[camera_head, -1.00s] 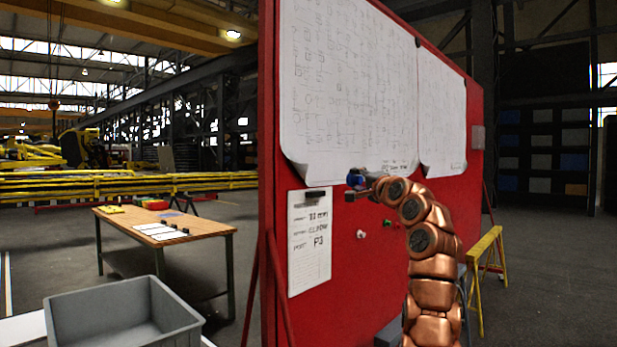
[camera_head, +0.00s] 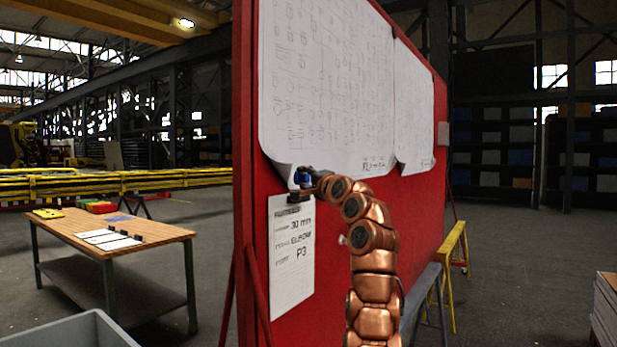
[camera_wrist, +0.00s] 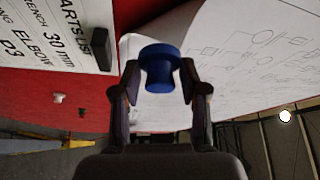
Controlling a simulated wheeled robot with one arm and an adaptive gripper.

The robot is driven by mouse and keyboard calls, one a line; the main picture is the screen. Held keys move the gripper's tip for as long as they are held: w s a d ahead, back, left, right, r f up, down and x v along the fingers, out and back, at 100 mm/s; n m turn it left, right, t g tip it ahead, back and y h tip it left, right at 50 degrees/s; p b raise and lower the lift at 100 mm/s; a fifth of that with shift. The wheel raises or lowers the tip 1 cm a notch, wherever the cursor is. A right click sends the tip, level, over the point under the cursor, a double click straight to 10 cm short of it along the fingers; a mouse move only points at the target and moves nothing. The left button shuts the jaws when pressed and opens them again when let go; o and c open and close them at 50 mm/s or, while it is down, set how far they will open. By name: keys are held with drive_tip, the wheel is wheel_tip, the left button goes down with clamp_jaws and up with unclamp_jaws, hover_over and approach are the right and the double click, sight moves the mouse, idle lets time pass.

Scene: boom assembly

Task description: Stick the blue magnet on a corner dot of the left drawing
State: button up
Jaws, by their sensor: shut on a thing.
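My gripper (camera_wrist: 160,88) is shut on the blue magnet (camera_wrist: 160,66), a round knob held between the two fingertips in the wrist view. In the head view the blue magnet (camera_head: 303,176) is at the lower left corner of the left drawing (camera_head: 325,95), just above the parts list. The left drawing is a large white sheet whose lower left corner curls away from the red board (camera_head: 350,215). In the wrist view the drawing (camera_wrist: 240,60) lies behind and to the right of the magnet. I cannot tell whether the magnet touches the sheet. No corner dot can be made out.
The parts list (camera_head: 292,255) hangs below on the board, with a black bar (camera_wrist: 100,48) at its top. A second drawing (camera_head: 415,110) hangs to the right. A white magnet (camera_wrist: 58,98) sits on the board. A wooden table (camera_head: 110,235) and a grey bin (camera_head: 70,332) stand at left.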

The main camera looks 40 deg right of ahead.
drive_tip(key=p, duration=0.5)
approach(274, 175)
drive_tip(key=shift+w+d, duration=1.05)
drive_tip(key=shift+w, duration=0.35)
drive_tip(key=shift+w+a+r, duration=0.2)
drive_tip(key=shift+w, duration=0.25)
drive_tip(key=shift+w+a+r, duration=0.2)
drive_tip(key=shift+w, duration=0.25)
drive_tip(key=shift+w+a+f+p, duration=0.15)
drive_tip(key=shift+w+p, duration=0.15)
drive_tip(key=shift+w, duration=0.4)
drive_tip(key=shift+w, duration=0.1)
drive_tip(key=o, duration=1.2)
